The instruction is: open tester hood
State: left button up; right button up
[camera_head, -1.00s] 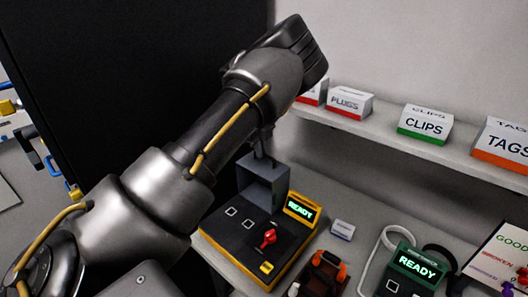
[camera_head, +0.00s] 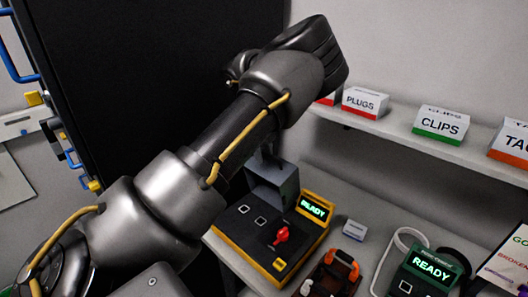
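The yellow-edged black tester (camera_head: 240,225) stands on the bench in the lower middle. It has a red lever (camera_head: 282,235), a lit READY screen (camera_head: 314,208) and a yellow button. A grey box-like hood (camera_head: 284,190) rises at its back edge, its upper left part covered by my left arm. My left gripper (camera_head: 266,152) is mostly hidden under my wrist, just above the hood. I cannot tell whether it touches the hood or how its fingers stand. My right gripper is not in view.
A green tester (camera_head: 425,270) with a READY screen stands at the lower right. A brown holder with an orange part (camera_head: 342,264) and a small white box (camera_head: 355,230) lie between. A shelf (camera_head: 400,125) holds label boxes. A black panel (camera_head: 150,70) stands behind my arm.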

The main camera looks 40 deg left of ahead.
pick_arm(q)
jog(key=shift+r, duration=0.35)
jog(key=b+v, duration=0.2)
jog(key=v, duration=0.8)
jog(key=shift+s, duration=0.15)
